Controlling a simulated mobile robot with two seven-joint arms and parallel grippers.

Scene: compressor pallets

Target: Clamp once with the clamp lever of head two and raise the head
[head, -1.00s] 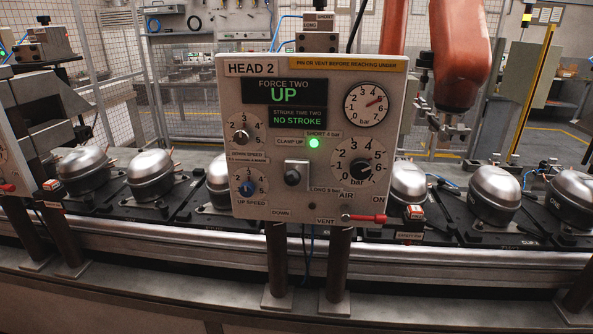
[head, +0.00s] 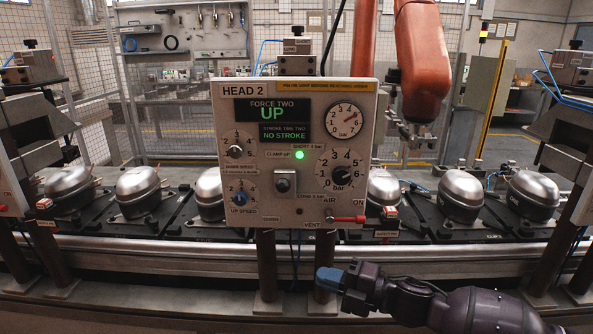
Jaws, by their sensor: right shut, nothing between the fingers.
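The HEAD 2 panel (head: 240,120) stands at the middle of the head view on two dark posts. Its display reads FORCE TWO UP and STROKE TIME TWO NO STROKE, and the CLAMP UP lamp (head: 299,155) is lit green. The clamp lever (head: 284,184) sits at the panel's lower middle, its knob facing me, with DOWN marked below it. The red air lever (head: 348,219) points right towards ON. My right gripper (head: 328,279) is shut and empty, below the panel, in front of the right post. My left gripper is not in view.
Several silver compressors, such as one at the right (head: 463,195), stand on dark pallets along the conveyor (head: 400,251) behind the panel. An orange robot arm (head: 421,65) hangs behind at the right. Neighbouring heads stand at both sides.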

